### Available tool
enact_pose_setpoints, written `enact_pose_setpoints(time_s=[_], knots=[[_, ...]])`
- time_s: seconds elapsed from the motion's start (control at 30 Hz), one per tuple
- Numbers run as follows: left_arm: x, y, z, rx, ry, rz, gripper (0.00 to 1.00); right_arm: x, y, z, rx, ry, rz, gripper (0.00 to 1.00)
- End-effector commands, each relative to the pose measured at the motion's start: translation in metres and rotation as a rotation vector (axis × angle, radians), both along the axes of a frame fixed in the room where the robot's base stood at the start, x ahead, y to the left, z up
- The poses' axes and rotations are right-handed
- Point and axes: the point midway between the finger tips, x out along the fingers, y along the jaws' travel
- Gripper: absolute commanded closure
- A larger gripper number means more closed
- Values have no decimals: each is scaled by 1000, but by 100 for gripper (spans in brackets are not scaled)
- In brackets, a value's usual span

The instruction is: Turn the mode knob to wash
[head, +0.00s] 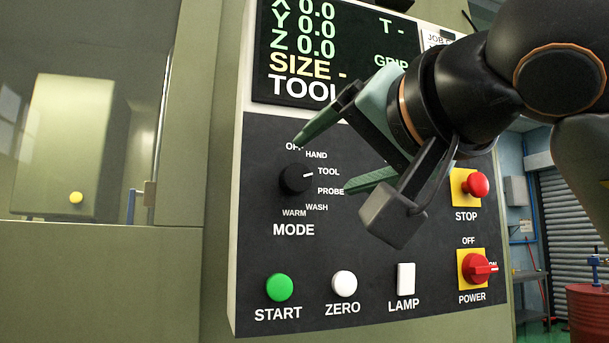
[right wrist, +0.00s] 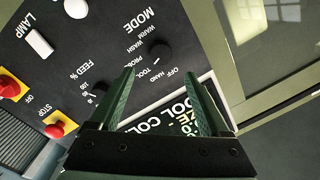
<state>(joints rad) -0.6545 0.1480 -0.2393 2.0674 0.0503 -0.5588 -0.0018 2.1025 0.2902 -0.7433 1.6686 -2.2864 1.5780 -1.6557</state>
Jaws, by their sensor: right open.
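The black mode knob (head: 297,179) sits on the dark control panel (head: 260,235), with its white pointer mark toward TOOL. Around it are the labels OFF, HAND, TOOL, PROBE, WASH and WARM; WASH (head: 316,207) is at the lower right. The knob also shows in the right wrist view (right wrist: 161,52), just beyond and between the fingertips. My right gripper (head: 324,163) is open and empty, its green fingers pointing at the knob from the upper right, apparently apart from it. It also shows in the right wrist view (right wrist: 160,76). My left gripper is not in view.
Below the knob are a green START button (head: 279,288), a white ZERO button (head: 344,284) and a LAMP switch (head: 405,279). At right are the red STOP button (head: 475,185) and red POWER knob (head: 478,268). A display (head: 300,50) is above. A FEED knob (right wrist: 98,90) stands near one finger.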

Motion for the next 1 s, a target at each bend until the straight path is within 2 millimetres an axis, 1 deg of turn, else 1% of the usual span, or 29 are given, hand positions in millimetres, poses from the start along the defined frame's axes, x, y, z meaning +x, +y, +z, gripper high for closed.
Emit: enact_pose_setpoints(time_s=[0.03,0.2,0.4,0.57,0.83,1.0], knots=[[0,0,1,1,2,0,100,11,5,-1,0,6,2,20],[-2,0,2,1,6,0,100,42,19,0,1,6,4,20],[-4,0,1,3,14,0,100,67,29,0,2,3,3,20],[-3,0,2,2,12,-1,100,74,31,0,1,1,1,20],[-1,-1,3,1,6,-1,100,75,31,0,1,0,2,21],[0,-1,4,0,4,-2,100,75,31,0,1,0,2,40]])
